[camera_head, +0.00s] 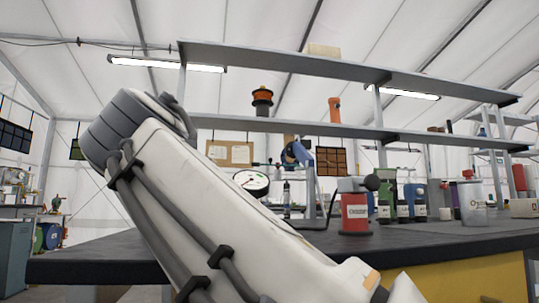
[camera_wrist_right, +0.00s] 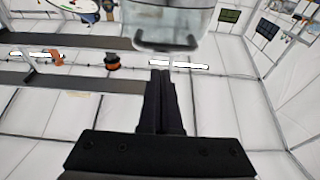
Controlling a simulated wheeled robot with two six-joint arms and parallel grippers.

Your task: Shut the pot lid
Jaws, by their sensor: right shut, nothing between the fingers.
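No pot or lid is plain in the head view. In the right wrist view, a clear vessel (camera_wrist_right: 172,18) with a dark rim or bar is cut off by the top edge. I cannot tell if it is the pot, or if a lid is on it. My right gripper (camera_wrist_right: 160,74) is shut and empty, with its tips just short of the vessel in the picture. My left gripper is not in view.
A large white link of my arm hides the middle of the dark bench (camera_head: 75,262). A red can (camera_head: 354,213), a gauge (camera_head: 251,182) and several bottles (camera_head: 412,200) stand on the bench. Shelves (camera_head: 290,64) run above it. The wrist picture looks upside down.

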